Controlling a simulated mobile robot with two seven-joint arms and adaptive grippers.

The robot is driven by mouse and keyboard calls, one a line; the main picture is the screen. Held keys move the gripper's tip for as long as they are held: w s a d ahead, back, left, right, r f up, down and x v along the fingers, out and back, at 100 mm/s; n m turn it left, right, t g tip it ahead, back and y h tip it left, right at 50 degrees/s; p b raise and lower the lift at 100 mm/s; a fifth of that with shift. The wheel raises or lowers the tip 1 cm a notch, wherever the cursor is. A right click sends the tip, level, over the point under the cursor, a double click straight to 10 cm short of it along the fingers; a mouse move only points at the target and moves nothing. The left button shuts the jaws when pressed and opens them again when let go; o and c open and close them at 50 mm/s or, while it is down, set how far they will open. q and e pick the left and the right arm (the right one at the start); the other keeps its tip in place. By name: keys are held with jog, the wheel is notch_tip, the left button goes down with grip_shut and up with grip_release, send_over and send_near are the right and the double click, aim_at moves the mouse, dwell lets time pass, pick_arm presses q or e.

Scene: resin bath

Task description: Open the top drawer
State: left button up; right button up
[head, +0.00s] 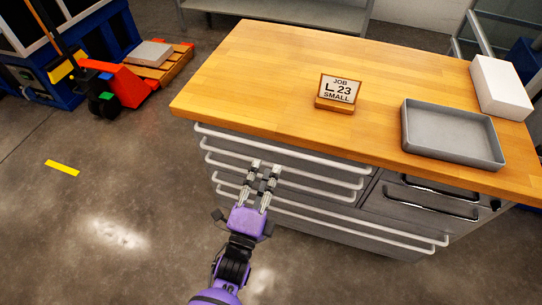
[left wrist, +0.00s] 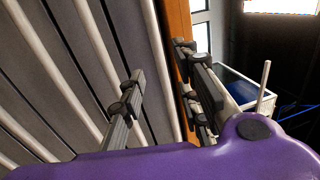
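The grey cabinet under the wooden worktop has a stack of drawers with long white bar handles. The top drawer's handle (head: 285,148) runs just under the worktop edge, and the drawer looks closed. My left gripper (head: 266,167) is in front of the drawers, its fingertips just below the second handle in the head view. Its fingers are apart with nothing between them. In the left wrist view the fingers (left wrist: 158,72) stand either side of the top handle (left wrist: 153,45) in the picture; I see no contact. My right gripper is not in view.
On the wooden worktop (head: 250,70) stand a job sign (head: 338,90), a grey tray (head: 450,135) and a white box (head: 500,85). Two dark-handled drawers (head: 430,195) are at the right. A red pallet truck (head: 125,85) stands far left. The floor before the cabinet's left side is clear.

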pick_arm(q)
jog(key=x, duration=0.5)
jog(key=shift+w+d, duration=0.1)
jog(key=shift+w, duration=0.25)
grip_shut()
